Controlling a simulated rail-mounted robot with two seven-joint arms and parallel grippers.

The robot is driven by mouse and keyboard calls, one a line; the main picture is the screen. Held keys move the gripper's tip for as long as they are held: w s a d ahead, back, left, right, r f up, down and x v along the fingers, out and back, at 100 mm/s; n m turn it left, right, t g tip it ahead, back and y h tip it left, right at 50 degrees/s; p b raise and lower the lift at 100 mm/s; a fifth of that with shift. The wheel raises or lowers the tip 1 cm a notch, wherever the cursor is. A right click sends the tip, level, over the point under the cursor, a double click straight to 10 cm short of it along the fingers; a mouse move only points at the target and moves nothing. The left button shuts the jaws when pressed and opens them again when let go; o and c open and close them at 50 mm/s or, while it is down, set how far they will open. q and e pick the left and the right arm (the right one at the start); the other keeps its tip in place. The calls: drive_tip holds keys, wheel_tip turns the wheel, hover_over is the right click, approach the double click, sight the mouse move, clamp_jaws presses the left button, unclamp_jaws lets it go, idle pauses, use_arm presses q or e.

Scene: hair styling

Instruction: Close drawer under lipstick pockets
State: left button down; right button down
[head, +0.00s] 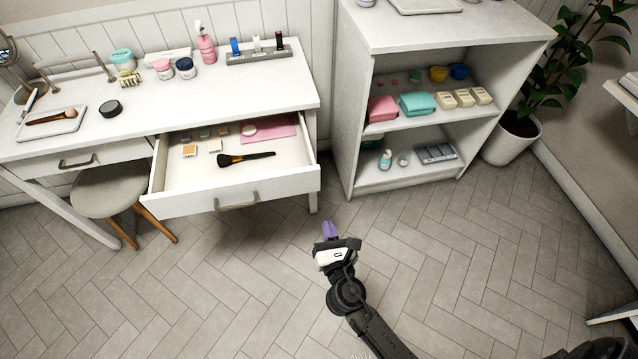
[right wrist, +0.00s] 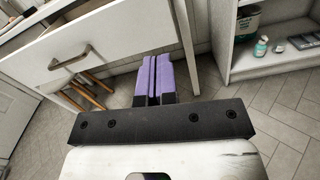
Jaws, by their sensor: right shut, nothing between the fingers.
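The open drawer (head: 180,207) is pulled out of the white vanity table (head: 285,92), below the grey holder with lipsticks (head: 258,55). It holds a makeup brush, a pink cloth and small palettes. Its front has a handle (head: 237,203), which also shows in the right wrist view (right wrist: 69,61). My right gripper (head: 329,231) is shut and empty, with purple fingertips, in front of the drawer's right corner and apart from it. In the right wrist view the purple fingers (right wrist: 154,78) are together, to the right of the handle. My left gripper is not in view.
A round stool (head: 108,190) stands under the table, left of the open drawer. A second drawer (head: 80,160) on the left is closed. A white shelf unit (head: 345,150) stands to the right. The floor in front is clear.

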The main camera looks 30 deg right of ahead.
drive_tip(key=n, duration=0.1)
approach(315, 176)
drive_tip(key=shift+n, duration=0.3)
drive_tip(key=x, duration=0.7)
drive_tip(key=shift+w+f, duration=0.1)
drive_tip(key=shift+w, duration=0.1)
drive_tip(key=shift+w+d, duration=0.15)
